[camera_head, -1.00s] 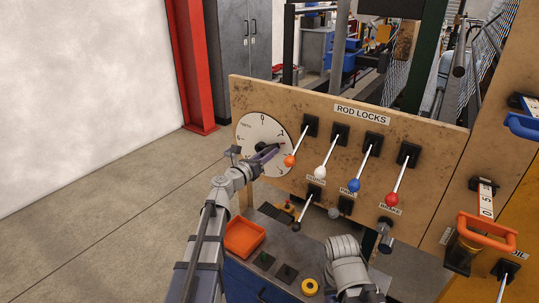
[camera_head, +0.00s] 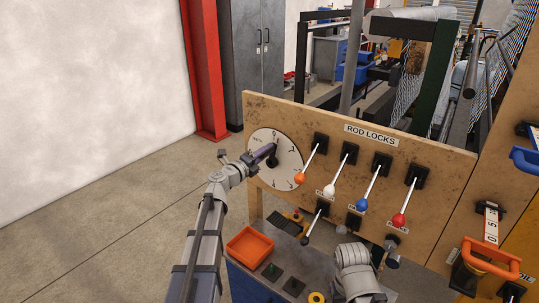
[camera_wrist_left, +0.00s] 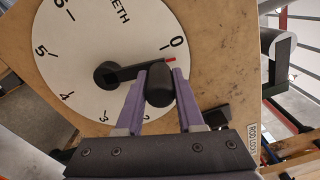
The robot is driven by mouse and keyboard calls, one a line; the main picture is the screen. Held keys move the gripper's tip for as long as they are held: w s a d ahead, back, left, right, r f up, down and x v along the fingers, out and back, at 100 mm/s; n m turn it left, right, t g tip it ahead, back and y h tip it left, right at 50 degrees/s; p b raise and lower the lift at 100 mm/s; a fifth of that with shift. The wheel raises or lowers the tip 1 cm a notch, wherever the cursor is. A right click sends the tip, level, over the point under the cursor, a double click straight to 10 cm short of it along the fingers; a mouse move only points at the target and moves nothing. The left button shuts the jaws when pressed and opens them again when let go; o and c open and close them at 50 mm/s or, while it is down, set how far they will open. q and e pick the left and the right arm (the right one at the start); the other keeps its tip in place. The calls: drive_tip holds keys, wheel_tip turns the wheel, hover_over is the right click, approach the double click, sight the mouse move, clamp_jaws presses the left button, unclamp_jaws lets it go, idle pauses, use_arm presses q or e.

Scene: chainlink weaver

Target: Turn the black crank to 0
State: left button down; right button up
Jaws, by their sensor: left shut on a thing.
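The black crank (camera_wrist_left: 128,74) sits on a white round dial (camera_wrist_left: 85,30) marked TEETH, with numbers around its rim. My left gripper (camera_wrist_left: 160,84) is shut on the crank's black knob, with a purple finger on each side. The crank's red tip lies just beside the 0, close to it but not squarely at it. In the head view the dial (camera_head: 289,174) is on the left of the wooden panel, and my left gripper (camera_head: 268,152) covers part of it and most of the crank. My right arm shows at the bottom, but its gripper is not visible.
Right of the dial, the ROD LOCKS panel (camera_head: 440,152) carries several levers; the orange-knobbed lever (camera_head: 300,178) is nearest. An orange tray (camera_head: 249,243) stands on the bench below. Open floor lies to the left.

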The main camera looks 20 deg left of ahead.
use_arm(q)
drive_tip(key=shift+w+a+r+n, duration=0.1)
drive_tip(key=shift+w+a+n, duration=0.2)
drive_tip(key=shift+a+n, duration=0.7)
drive_tip(key=shift+d, duration=0.1)
drive_tip(key=c, duration=0.5)
unclamp_jaws()
drive_tip(key=shift+s, duration=0.1)
drive_tip(key=v, duration=0.7)
drive_tip(key=shift+s, duration=0.3)
